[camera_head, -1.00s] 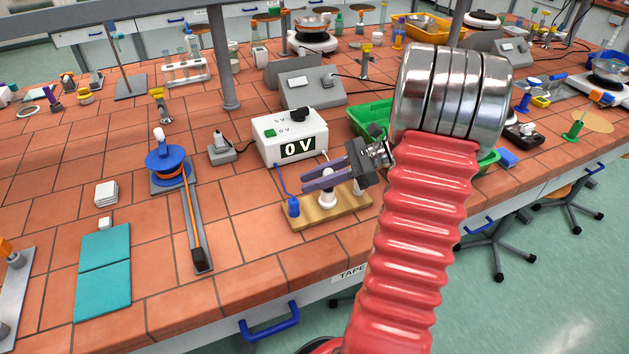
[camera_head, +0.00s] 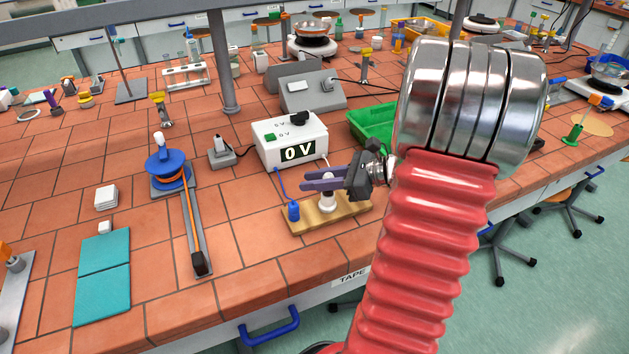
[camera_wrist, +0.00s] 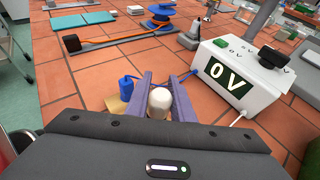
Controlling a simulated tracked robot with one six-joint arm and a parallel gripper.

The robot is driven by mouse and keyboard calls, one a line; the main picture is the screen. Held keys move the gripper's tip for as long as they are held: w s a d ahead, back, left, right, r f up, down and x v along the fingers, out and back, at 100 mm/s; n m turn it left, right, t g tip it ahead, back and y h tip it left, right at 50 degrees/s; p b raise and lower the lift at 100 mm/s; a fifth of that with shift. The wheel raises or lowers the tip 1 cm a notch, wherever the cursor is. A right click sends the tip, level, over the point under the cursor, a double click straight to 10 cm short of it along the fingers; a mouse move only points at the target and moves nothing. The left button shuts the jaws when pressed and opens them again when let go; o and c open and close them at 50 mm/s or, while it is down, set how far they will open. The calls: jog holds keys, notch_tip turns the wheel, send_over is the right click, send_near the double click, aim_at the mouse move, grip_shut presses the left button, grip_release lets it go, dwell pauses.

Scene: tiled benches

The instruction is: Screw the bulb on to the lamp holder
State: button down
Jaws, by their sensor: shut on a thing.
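My gripper (camera_head: 322,182) has purple fingers and is shut on the white bulb (camera_wrist: 160,102), which shows between the fingers in the wrist view. In the head view the fingers lie level above the wooden board (camera_head: 352,212) of the lamp holder, with the white round part (camera_head: 328,200) just under them. The lower end of the bulb and the socket are mostly hidden, so I cannot tell how they meet. A blue plug (camera_head: 293,211) stands at the board's left end and also shows in the wrist view (camera_wrist: 126,88).
A white power supply (camera_head: 290,142) reading 0 V stands behind the board, with a blue lead and a white lead. A green tray (camera_head: 375,122) lies to its right. A blue reel (camera_head: 168,168) stands to the left. The bench's front edge is close.

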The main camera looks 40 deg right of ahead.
jog(key=shift+w+d+m+t+h, duration=0.1)
jog(key=shift+d+m+t+h, duration=0.2)
jog(key=shift+m+h, duration=0.5)
jog(key=shift+w+d+m+t+h, duration=0.1)
jog(key=shift+m+t+h, duration=0.25)
jog(key=shift+m+h, duration=0.45)
jog(key=shift+w+d+m+t+h, duration=0.1)
jog(key=shift+d+m+t+h, duration=0.2)
jog(key=shift+m+h, duration=0.5)
jog(key=shift+a, duration=0.1)
jog(key=shift+h, duration=0.5)
jog(key=shift+d+m+h, duration=0.35)
jog(key=shift+m+h, duration=0.7)
jog(key=shift+h, duration=0.05)
jog(key=shift+d+m+h, duration=0.3)
jog(key=shift+m+h, duration=0.75)
jog(key=shift+h, duration=0.05)
jog(key=c, duration=1)
grip_release()
jog(key=shift+r, duration=2.2)
